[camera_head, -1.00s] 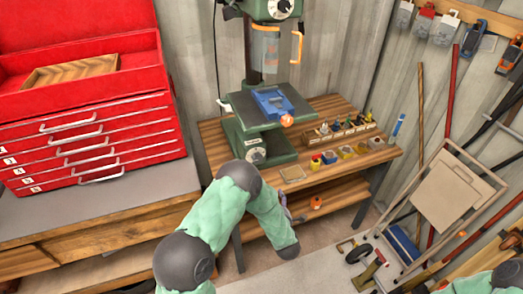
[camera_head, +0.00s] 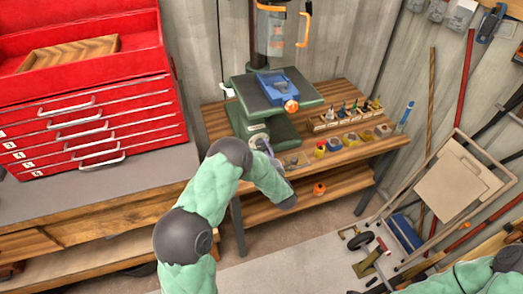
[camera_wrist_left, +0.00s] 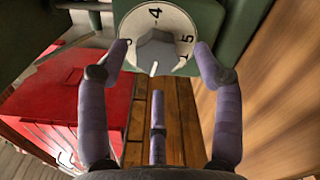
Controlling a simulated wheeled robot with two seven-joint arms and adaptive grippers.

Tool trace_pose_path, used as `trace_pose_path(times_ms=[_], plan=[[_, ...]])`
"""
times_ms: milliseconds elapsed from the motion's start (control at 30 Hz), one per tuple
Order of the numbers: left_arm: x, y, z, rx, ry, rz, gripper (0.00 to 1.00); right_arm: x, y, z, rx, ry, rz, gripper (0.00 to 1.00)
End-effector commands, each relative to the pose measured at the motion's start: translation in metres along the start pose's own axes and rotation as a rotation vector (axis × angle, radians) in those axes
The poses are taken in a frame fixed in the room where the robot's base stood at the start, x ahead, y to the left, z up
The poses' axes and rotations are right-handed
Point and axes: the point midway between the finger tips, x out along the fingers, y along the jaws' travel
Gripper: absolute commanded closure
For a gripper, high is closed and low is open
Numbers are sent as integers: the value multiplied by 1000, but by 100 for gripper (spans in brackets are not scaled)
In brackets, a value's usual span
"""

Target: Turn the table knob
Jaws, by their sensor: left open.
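The knob (camera_wrist_left: 157,52) is a grey grip on a white dial (camera_wrist_left: 133,24) with black numbers, 4 and 5 among them. The dial sits on the green base of the drill press (camera_head: 268,128). In the left wrist view, the knob lies between the fingertips of my left gripper, whose fingers are open to either side of it. I cannot tell whether they touch it. In the head view my left gripper (camera_head: 264,147) is small, close to the front of the base, and partly hides the dial. My right gripper is not in view.
The wooden workbench (camera_head: 222,122) carries a blue vise (camera_head: 283,88), a wooden rack of bits (camera_head: 340,117) and several small coloured pots. A red tool chest (camera_head: 90,125) stands at the left. A folded cart (camera_head: 455,185) stands at the right.

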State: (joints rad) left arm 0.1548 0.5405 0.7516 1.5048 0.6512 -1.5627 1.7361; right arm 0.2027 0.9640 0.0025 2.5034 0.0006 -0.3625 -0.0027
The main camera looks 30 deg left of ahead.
Motion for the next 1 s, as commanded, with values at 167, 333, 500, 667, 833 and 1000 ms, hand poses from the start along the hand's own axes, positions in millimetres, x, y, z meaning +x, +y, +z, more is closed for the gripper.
trace_pose_path(times_ms=[167,333,500,667,833,1000], plan=[[13,0,0,1,0,1,34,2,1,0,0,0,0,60],[15,0,0,2,-1,-1,34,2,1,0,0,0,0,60],[15,0,0,2,-1,-1,39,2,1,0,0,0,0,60],[15,0,0,2,0,-1,85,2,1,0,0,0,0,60],[15,-1,-2,4,2,-2,88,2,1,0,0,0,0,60],[14,-1,-3,24,4,-4,88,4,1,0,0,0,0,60]])
